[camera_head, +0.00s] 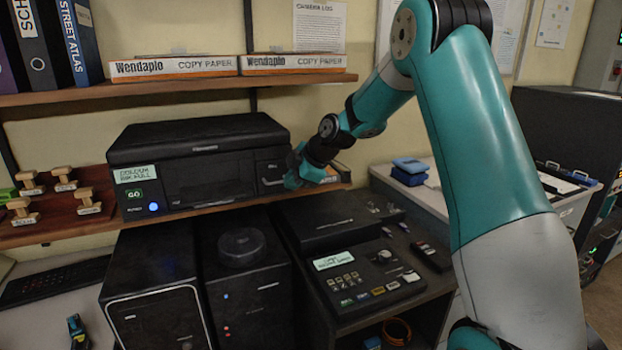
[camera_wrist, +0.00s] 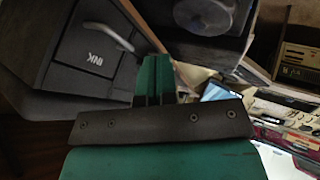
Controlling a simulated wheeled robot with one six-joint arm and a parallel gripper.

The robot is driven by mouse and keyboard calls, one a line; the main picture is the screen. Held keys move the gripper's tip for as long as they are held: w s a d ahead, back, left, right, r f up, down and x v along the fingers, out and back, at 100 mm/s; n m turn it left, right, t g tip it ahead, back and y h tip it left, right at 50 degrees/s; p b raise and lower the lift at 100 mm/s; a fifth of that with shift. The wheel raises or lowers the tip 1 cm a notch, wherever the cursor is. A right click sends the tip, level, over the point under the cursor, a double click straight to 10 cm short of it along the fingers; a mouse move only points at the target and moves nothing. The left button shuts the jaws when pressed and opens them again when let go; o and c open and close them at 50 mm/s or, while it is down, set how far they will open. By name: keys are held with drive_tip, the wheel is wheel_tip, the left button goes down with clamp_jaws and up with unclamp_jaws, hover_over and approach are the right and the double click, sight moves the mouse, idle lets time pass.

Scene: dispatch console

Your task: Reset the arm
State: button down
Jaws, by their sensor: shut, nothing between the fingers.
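My arm (camera_head: 490,150), teal and grey, comes down from the upper right and bends toward the black printer (camera_head: 200,165) on the shelf. My gripper (camera_head: 294,178) is beside the printer's right front, close to its small ink door (camera_head: 271,172). In the wrist view my gripper (camera_wrist: 153,75) shows as teal fingers, closed together with nothing between them. The ink door, marked INK (camera_wrist: 90,55), looks shut there, with a grey handle bar (camera_wrist: 112,36). I cannot tell whether the fingertips touch the printer. The printer's display (camera_head: 135,173) reads "COLOUR INK FULL".
The shelf (camera_head: 220,207) carries wooden stamps (camera_head: 62,180) at left. An upper shelf (camera_head: 200,85) holds binders and copy-paper boxes. Below stand black computer towers (camera_head: 155,290) and a console (camera_head: 365,275) with buttons. A blue box (camera_head: 410,172) sits on the right counter.

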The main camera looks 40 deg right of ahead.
drive_tip(key=d+v, duration=0.1)
drive_tip(key=v, duration=0.4)
drive_tip(key=s+a+r+m+g+y, duration=0.1)
drive_tip(key=s+a+m+g, duration=0.1)
drive_tip(key=s+a, duration=0.65)
drive_tip(key=s+a+r+m+g, duration=0.1)
drive_tip(key=s+a+r+g, duration=0.1)
drive_tip(key=s+a, duration=0.65)
drive_tip(key=s+a+f+m+g, duration=0.1)
drive_tip(key=s+a, duration=0.3)
drive_tip(key=s, duration=0.4)
drive_tip(key=s+a+f+m+g, duration=0.1)
drive_tip(key=s+a+m+g, duration=0.1)
drive_tip(key=s, duration=0.7)
drive_tip(key=a+m+b, duration=0.1)
drive_tip(key=a, duration=0.1)
drive_tip(key=shift+s+a+f, duration=0.15)
drive_tip(key=shift+a+f, duration=0.2)
drive_tip(key=shift+a, duration=0.05)
